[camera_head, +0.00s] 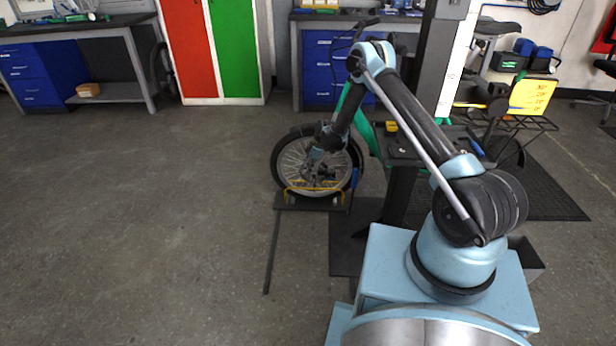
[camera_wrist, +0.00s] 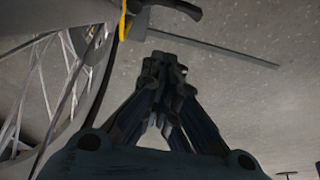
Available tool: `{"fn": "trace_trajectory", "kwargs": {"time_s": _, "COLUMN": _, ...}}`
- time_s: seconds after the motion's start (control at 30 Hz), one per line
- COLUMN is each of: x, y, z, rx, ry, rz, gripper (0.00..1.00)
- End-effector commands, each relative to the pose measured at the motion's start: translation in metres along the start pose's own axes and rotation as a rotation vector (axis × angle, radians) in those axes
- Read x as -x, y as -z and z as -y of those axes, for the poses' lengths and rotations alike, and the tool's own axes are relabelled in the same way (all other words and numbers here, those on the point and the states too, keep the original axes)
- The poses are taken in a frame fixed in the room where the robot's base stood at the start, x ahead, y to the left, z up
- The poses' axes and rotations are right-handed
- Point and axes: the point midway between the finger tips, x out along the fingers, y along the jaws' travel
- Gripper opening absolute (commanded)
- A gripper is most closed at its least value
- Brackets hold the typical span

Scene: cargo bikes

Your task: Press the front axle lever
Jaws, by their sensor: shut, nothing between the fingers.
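The front wheel (camera_head: 277,172) of a green-framed cargo bike (camera_head: 350,103) stands upright in the middle of the head view. My gripper (camera_head: 316,158) is shut and empty beside the wheel's hub, in front of the spokes. In the wrist view its closed fingertips (camera_wrist: 165,67) point away over bare floor, with spokes and rim (camera_wrist: 98,75) to the left. A dark curved piece (camera_wrist: 182,8) shows beyond the fingertips at the top edge; I cannot tell whether it is the axle lever. At the hub in the head view, my gripper hides any lever.
The wheel stands in a dark floor holder (camera_head: 312,204) with a yellow hoop (camera_head: 287,197). A thin dark bar (camera_head: 272,255) lies on the floor from it. Blue drawers (camera_head: 318,68) and a red and green cabinet (camera_head: 212,50) stand behind. Floor at left is clear.

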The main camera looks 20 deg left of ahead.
Motion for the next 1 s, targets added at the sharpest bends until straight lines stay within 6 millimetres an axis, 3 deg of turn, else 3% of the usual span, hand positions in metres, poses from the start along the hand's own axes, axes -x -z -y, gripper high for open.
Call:
{"fn": "trace_trajectory", "kwargs": {"time_s": 0.2, "x": 0.035, "y": 0.001, "z": 0.001, "rx": 0.001, "ry": 0.000, "rz": 0.000, "gripper": 0.00}}
{"fn": "trace_trajectory", "kwargs": {"time_s": 0.43, "x": 0.062, "y": 0.001, "z": 0.001, "rx": 0.001, "ry": 0.000, "rz": 0.000, "gripper": 0.00}}
{"fn": "trace_trajectory", "kwargs": {"time_s": 1.0, "x": 0.071, "y": 0.001, "z": 0.001, "rx": 0.002, "ry": 0.000, "rz": 0.000, "gripper": 0.00}}
